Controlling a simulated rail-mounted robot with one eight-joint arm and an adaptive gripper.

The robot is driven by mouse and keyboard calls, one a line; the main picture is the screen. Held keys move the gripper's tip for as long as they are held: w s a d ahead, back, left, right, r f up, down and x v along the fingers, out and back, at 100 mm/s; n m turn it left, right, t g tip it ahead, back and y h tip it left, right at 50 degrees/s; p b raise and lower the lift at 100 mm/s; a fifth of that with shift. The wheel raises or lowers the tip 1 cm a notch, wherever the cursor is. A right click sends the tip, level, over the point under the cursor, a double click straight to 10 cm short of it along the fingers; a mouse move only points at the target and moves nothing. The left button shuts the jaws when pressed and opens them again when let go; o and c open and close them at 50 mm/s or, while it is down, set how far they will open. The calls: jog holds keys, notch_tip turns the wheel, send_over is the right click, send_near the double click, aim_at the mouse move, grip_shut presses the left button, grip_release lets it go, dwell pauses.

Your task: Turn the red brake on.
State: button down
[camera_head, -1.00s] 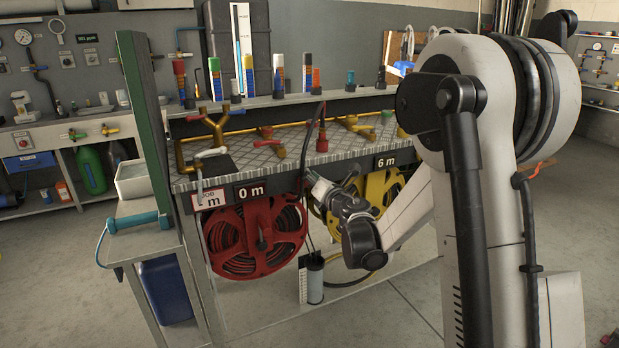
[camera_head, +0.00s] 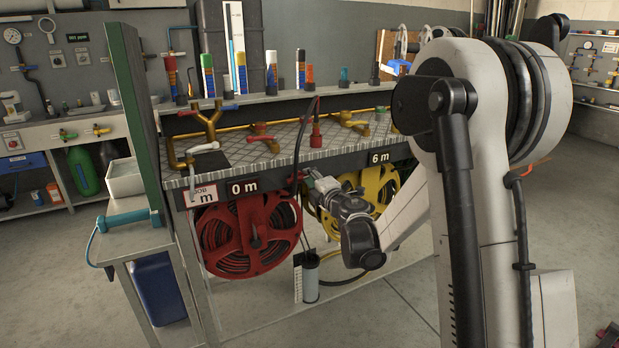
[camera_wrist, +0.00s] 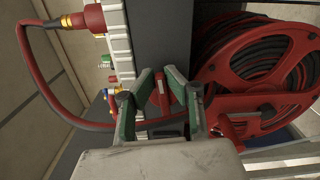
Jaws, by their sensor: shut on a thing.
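The red brake (camera_wrist: 163,95) shows in the wrist view as a short red piece between the green-padded fingers of my gripper (camera_wrist: 159,84). The fingers are shut on it, and they hide part of it. In the head view my gripper (camera_head: 311,182) is under the bench's front edge, between the two reels, and its grip is too small to make out there. The red hose reel (camera_head: 247,237) hangs below the "0 m" sign, left of my gripper. It also shows at the right of the wrist view (camera_wrist: 235,65).
The yellow reel (camera_head: 375,190) hangs just right of my gripper, partly behind it. A hose hangs from a red fitting (camera_head: 316,135) on the bench top and loops close to my gripper. A clear cylinder (camera_head: 310,280) stands below. The floor in front is free.

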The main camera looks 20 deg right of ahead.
jog(key=shift+a+f+m, duration=0.1)
jog(key=shift+a+m, duration=0.2)
jog(key=shift+m, duration=0.2)
jog(key=shift+w, duration=0.1)
jog(key=c, duration=1.7)
grip_release()
jog(key=shift+a, duration=0.15)
jog(key=shift+d, duration=0.2)
jog(key=s, duration=0.4)
jog(key=s+d, duration=0.1)
jog(key=s, duration=0.3)
jog(key=s+d, duration=0.1)
jog(key=s, duration=0.2)
jog(key=shift+s+d, duration=0.1)
jog(key=shift+s, duration=0.3)
